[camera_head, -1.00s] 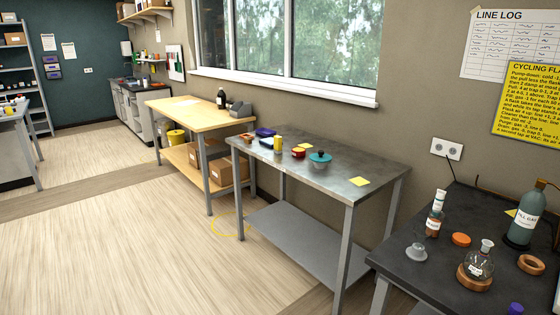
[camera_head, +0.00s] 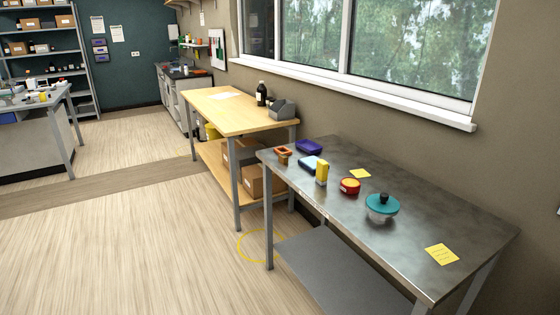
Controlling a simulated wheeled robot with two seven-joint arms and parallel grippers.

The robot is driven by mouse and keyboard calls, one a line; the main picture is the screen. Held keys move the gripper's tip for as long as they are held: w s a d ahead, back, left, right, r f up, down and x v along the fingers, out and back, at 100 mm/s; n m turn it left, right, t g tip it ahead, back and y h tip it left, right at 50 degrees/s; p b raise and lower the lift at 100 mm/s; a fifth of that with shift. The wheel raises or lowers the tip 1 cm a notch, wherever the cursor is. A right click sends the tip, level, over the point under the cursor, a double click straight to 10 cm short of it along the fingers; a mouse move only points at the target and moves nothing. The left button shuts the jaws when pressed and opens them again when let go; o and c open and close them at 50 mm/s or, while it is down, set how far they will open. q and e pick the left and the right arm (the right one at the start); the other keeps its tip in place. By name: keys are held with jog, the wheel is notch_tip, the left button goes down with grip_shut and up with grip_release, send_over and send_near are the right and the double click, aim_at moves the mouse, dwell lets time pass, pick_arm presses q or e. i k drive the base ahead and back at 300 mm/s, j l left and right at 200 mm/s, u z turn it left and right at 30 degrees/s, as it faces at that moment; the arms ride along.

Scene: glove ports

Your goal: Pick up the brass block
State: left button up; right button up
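I cannot make out a clear brass block in the head view. On the steel table (camera_head: 330,215) stand several small objects. Among them are an upright yellow object (camera_head: 321,171), an orange-brown piece with an opening in its top (camera_head: 283,155), and a red round piece with a yellow top (camera_head: 350,186). None of these is plainly a brass block. Neither of my grippers is in view.
The table also holds a dark blue piece (camera_head: 309,146), a light blue piece (camera_head: 309,164), a teal-lidded bowl (camera_head: 382,207) and yellow notes (camera_head: 442,254). A wooden bench (camera_head: 225,112) stands beyond. The floor (camera_head: 130,245) at left is clear.

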aim_at(282, 159)
jog(key=i+j, duration=0.3)
jog(key=i, duration=0.35)
jog(key=i+j+z, duration=0.15)
jog(key=i+j, duration=0.15)
jog(key=i, duration=0.35)
jog(key=i+j, duration=0.4)
jog(key=i, duration=0.25)
jog(key=i+j+z, duration=0.15)
jog(key=i+j, duration=0.25)
jog(key=i, duration=0.25)
jog(key=i+j, duration=0.45)
jog(key=i, duration=0.15)
jog(key=l+z, duration=0.05)
